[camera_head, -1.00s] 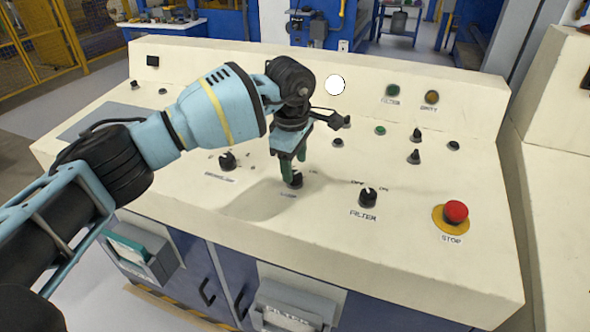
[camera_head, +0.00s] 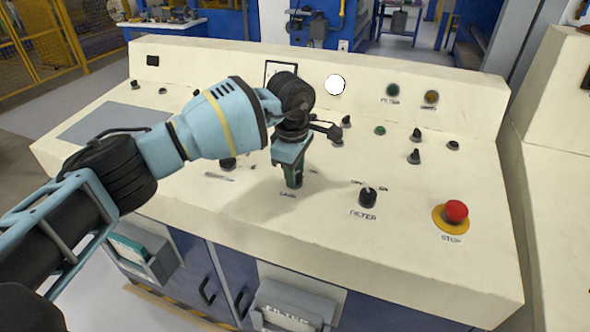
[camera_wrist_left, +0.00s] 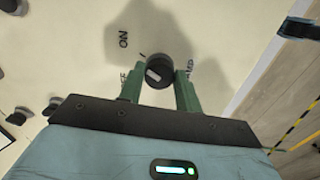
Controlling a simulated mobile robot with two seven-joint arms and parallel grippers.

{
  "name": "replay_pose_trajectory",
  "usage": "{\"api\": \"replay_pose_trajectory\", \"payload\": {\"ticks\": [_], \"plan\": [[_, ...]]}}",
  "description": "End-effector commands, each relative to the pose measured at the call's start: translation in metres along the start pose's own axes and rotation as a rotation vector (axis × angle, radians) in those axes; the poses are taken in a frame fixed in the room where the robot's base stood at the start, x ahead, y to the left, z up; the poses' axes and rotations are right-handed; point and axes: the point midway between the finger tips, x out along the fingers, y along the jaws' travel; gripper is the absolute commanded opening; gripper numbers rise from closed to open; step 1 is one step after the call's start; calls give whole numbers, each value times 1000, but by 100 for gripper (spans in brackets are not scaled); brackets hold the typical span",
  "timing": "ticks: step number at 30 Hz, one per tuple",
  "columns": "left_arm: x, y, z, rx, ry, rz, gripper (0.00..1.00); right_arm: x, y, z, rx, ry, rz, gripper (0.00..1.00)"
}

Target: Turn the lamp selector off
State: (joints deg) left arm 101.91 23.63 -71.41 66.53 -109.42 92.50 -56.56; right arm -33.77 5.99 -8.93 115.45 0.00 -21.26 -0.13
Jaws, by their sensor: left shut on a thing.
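The lamp selector is a round black knob on the cream sloped panel, above a small label in the head view. The left wrist view shows the lamp selector (camera_wrist_left: 159,70) with a pale mark on its lower left side. "ON" is printed to its upper left; the lettering below that is partly hidden by a finger. My left gripper (camera_head: 294,180) is over the knob, which it hides in the head view. In the left wrist view the green fingers of my left gripper (camera_wrist_left: 160,88) are on either side of the knob, shut on it. My right gripper is not in view.
The black filter selector (camera_head: 368,198) is close to the right of my left gripper. The red stop button (camera_head: 456,212) is farther right. Another black knob (camera_head: 228,163) is to the left, partly behind my arm. Several small buttons and switches stand higher on the panel.

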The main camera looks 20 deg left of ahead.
Motion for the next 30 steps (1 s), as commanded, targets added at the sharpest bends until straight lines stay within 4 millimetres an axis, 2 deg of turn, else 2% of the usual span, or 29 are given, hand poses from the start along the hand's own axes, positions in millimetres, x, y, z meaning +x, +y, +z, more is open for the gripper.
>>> {"api": "replay_pose_trajectory", "payload": {"ticks": [11, 30], "plan": [[-3, 1, 0, -106, -1, 3, 11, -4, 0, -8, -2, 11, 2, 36], [-4, 2, 0, -674, -2, 8, 11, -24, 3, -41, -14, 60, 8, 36]]}}
